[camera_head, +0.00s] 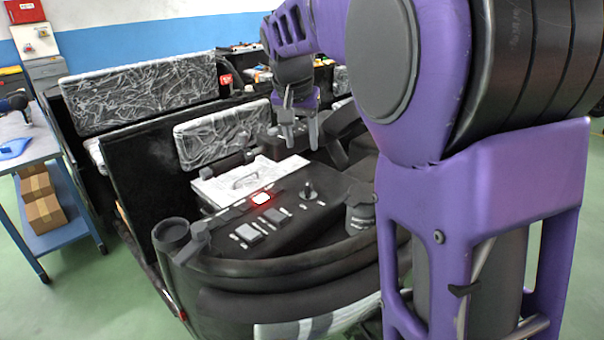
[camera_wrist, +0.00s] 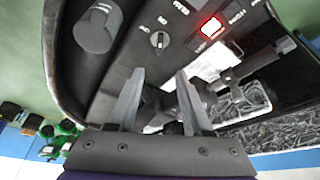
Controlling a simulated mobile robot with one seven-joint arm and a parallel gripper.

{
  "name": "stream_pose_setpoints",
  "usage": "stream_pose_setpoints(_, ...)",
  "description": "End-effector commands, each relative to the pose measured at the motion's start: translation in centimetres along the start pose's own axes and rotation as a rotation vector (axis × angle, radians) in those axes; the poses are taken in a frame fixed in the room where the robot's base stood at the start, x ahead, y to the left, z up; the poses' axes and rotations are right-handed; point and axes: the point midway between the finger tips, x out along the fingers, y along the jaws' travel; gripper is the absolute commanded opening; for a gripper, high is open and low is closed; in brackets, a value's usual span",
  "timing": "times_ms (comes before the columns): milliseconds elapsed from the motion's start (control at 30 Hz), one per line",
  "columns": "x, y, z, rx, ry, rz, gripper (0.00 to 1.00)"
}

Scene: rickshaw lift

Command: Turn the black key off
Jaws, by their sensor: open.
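The black key (camera_head: 308,191) stands up from a round switch on the dark dashboard panel. My gripper (camera_head: 301,138) is open and empty, pointing down above and behind the panel. In the wrist view both fingers of my gripper (camera_wrist: 160,76) are apart, with nothing between them and not touching the key. The key's exact turn angle is too small to tell.
A red-lit switch (camera_head: 262,198) and a grey switch (camera_head: 250,234) sit left of the key. A black cylinder (camera_head: 360,212) stands to its right. A white panel with a handle (camera_head: 232,183) lies behind. A blue table (camera_head: 48,232) stands at far left.

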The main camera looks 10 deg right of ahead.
Motion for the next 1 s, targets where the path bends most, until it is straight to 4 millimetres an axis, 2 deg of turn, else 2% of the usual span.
stream_pose_setpoints(600,12.8,0.2,0.0,0.002,-0.001,0.004,0.50)
stream_pose_setpoints(800,15.5,0.1,-0.1,0.001,0.001,0.002,0.50)
stream_pose_setpoints(1000,16.4,0.1,-0.1,0.002,0.002,0.001,0.50)
